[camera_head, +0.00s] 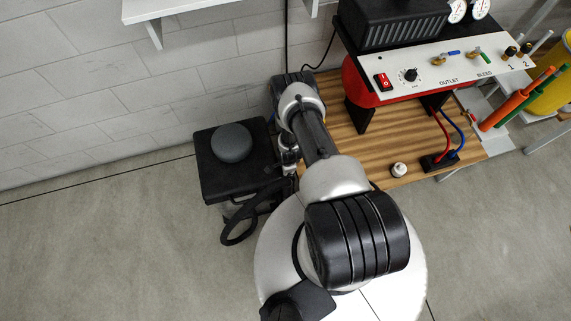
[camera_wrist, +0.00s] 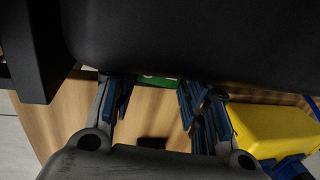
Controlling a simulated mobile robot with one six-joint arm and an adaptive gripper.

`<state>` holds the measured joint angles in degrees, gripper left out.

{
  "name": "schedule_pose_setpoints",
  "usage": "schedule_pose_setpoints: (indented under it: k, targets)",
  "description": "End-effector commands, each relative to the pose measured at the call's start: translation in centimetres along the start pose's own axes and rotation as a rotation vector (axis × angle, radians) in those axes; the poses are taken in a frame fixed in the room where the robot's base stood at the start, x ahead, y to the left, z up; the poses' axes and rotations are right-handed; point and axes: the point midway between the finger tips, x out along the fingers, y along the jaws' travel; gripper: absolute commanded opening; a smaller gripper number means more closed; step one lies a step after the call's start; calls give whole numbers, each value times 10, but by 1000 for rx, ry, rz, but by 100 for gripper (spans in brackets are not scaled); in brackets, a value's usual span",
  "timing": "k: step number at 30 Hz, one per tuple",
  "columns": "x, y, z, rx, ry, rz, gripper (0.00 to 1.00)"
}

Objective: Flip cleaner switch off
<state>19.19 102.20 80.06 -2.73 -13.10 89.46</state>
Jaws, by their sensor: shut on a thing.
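My gripper (camera_wrist: 157,95) is at a dark body (camera_wrist: 190,45) that fills the top of the wrist view. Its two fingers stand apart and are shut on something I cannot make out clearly. A small green patch (camera_wrist: 158,80) shows between the fingertips, under the dark body's edge. In the head view my gripper (camera_head: 289,158) is partly hidden by my arm, beside the dark stand at the wood table's left edge. I cannot make out a cleaner's switch for certain.
A wood table (camera_head: 335,97) carries a red tank (camera_head: 355,85) under the panel. A small white-topped item (camera_head: 399,170) and red and blue cables are on the table. A grey dome (camera_head: 231,142) sits on a black stand (camera_head: 215,178). A yellow box (camera_wrist: 270,130) is right of my fingers.

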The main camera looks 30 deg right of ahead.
Motion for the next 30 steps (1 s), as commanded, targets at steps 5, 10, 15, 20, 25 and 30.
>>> schedule_pose_setpoints:
  k: [5, 10, 15, 20, 25, 30]
  targets:
    - [1, 0, 0, 0, 0, -1, 18]
    - [1, 0, 0, 0, 0, 0, 46]
    - [1, 0, 0, 1, 0, 0, 57]
    - [0, 0, 0, 0, 0, 0, 62]
    - [0, 0, 0, 0, 0, 0, 62]
    - [-7, -1, 0, 1, 0, -1, 62]
